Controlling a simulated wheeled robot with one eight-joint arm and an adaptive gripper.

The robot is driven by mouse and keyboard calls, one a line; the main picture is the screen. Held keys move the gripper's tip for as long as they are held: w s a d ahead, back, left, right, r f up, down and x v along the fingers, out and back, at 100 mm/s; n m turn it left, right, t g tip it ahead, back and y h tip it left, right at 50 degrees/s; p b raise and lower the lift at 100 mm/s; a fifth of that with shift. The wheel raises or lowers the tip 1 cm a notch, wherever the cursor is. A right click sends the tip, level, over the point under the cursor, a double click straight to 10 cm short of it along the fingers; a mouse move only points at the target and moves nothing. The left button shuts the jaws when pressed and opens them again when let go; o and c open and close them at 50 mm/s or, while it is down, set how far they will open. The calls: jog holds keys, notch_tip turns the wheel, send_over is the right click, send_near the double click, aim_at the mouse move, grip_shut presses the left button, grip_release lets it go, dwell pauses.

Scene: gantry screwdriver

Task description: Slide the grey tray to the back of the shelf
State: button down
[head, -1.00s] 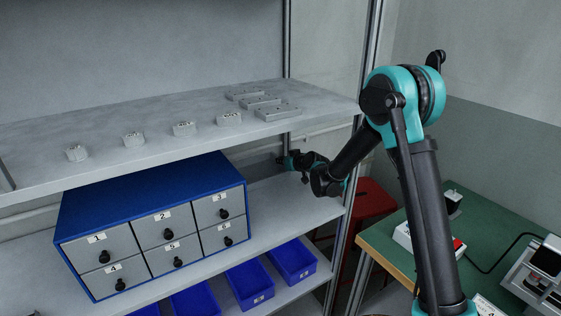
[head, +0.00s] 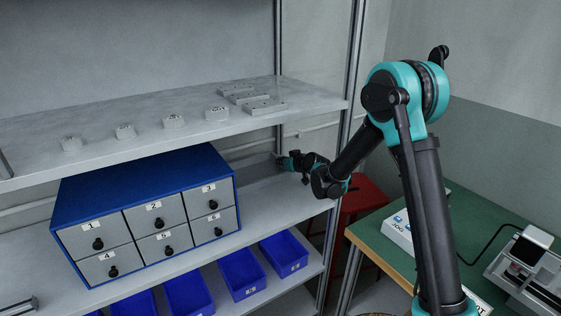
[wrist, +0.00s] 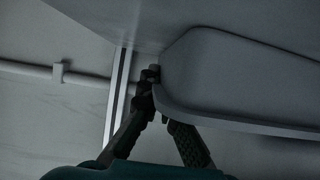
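The grey tray (wrist: 240,75) fills the right part of the wrist view; its rounded corner and rim face my gripper. In the head view the tray (head: 262,165) lies on the middle shelf, right of the blue cabinet, and only a pale part of it shows. My gripper (wrist: 158,100) has its fingers converging on the tray's rim near a corner, and they look shut on it. The fingertips are partly hidden by the rim. In the head view my gripper (head: 283,162) is small and dark at the tray's right.
The blue drawer cabinet (head: 150,180) stands left on the same shelf (head: 285,212). The upper shelf (head: 200,140) hangs above my gripper and bears several grey parts. A metal post (head: 347,125) is at the right front. Blue bins (head: 240,272) sit below.

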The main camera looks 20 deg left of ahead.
jog(key=c, duration=1.6)
grip_release()
jog(key=shift+c, duration=0.2)
jog(key=shift+d, duration=0.1)
jog(key=v, duration=1.2)
